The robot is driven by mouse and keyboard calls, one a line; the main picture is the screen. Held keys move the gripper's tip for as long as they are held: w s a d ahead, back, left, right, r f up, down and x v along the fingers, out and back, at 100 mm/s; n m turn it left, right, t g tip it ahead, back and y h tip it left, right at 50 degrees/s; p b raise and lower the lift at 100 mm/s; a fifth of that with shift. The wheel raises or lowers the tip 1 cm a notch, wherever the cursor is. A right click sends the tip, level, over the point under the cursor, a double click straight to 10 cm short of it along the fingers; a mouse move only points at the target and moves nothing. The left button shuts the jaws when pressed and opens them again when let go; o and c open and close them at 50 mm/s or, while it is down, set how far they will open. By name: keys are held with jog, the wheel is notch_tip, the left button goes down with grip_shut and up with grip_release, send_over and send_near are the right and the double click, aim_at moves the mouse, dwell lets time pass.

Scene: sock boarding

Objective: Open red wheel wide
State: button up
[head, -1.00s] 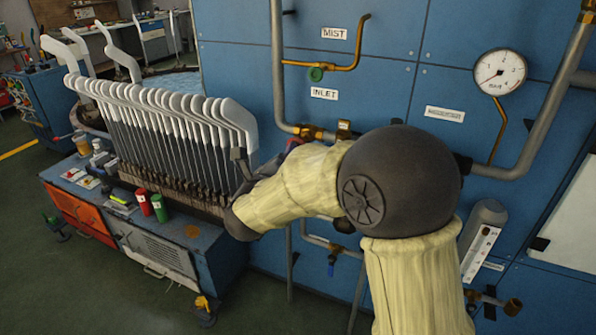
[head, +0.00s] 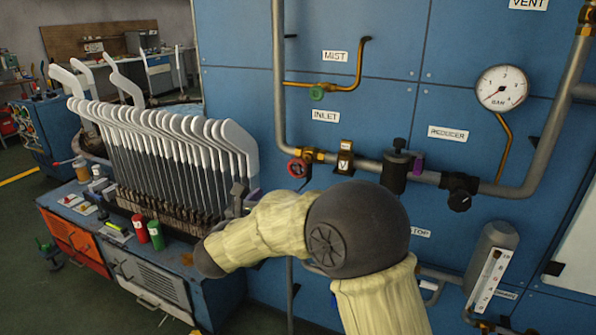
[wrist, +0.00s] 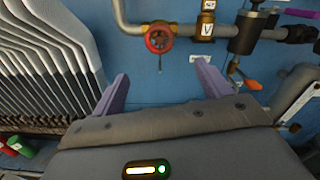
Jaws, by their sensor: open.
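The red wheel (head: 298,168) is a small handwheel on the pipe below the INLET label (head: 325,115). In the wrist view the red wheel (wrist: 159,38) shows above and between my fingers, apart from them. My gripper (wrist: 160,82) is open and empty, its two purple fingers spread and pointing at the blue panel. In the head view my gripper is mostly hidden behind my arm; only a bit of purple shows beside the rack. How far the wheel is turned cannot be told.
A rack of white sock boards (head: 165,145) stands left of my arm on a blue bench (head: 215,265). A brass V block (head: 345,160), a dark reducer (head: 395,170) and a gauge (head: 502,88) sit along the pipe to the right. A green valve (head: 317,93) is above.

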aim_at(298, 171)
jog(key=x, duration=1.4)
jog(key=shift+w+d+p, duration=0.1)
jog(key=shift+w+p, duration=0.15)
jog(key=shift+p, duration=0.15)
jog(key=c, duration=1)
